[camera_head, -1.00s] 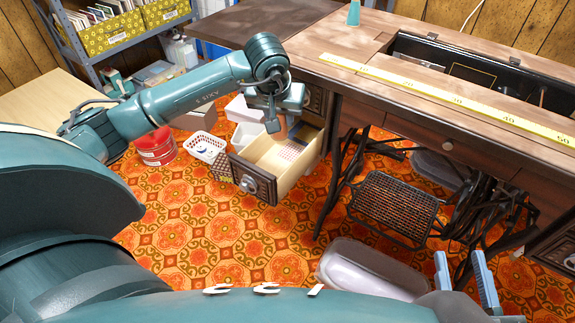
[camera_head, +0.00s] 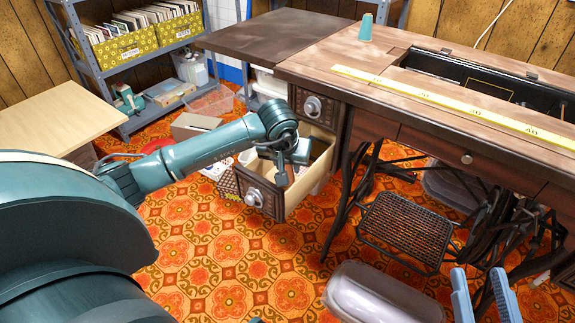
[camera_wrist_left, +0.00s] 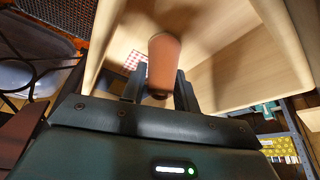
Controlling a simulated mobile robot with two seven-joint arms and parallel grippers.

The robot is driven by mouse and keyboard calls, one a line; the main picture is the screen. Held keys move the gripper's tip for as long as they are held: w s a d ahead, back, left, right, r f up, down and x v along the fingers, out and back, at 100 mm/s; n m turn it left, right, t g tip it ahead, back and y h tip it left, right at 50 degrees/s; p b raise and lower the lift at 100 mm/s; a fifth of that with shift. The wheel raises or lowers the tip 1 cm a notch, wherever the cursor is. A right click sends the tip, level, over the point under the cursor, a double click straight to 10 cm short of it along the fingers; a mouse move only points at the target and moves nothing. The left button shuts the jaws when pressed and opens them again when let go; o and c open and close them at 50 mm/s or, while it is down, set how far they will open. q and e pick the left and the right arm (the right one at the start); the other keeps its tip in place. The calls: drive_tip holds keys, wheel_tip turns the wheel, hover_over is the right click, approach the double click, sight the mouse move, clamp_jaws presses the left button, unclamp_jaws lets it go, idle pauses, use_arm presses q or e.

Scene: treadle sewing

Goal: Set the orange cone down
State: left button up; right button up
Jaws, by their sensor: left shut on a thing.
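My left gripper (camera_head: 285,163) is shut on the orange cone (camera_wrist_left: 163,58) and holds it over the open drawer (camera_head: 267,201) of the sewing table. In the left wrist view the cone stands out between the fingers (camera_wrist_left: 158,88), with the pale wooden inside of the drawer (camera_wrist_left: 240,60) behind it. In the head view the arm and gripper hide most of the cone. I cannot tell whether the cone touches the drawer. My right gripper (camera_head: 483,282) is at the lower right with its two blue fingers apart, and it looks empty.
A teal cone (camera_head: 366,27) stands on the sewing table's top (camera_head: 320,62), near a yellow tape measure (camera_head: 450,106). A red-and-white checked piece (camera_wrist_left: 133,60) lies in the drawer. A clear bin (camera_head: 380,295) and the treadle (camera_head: 404,229) are to the right.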

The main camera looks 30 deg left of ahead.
use_arm(q)
drive_tip(key=shift+f, duration=0.15)
drive_tip(key=o, duration=1)
drive_tip(key=shift+c, duration=0.2)
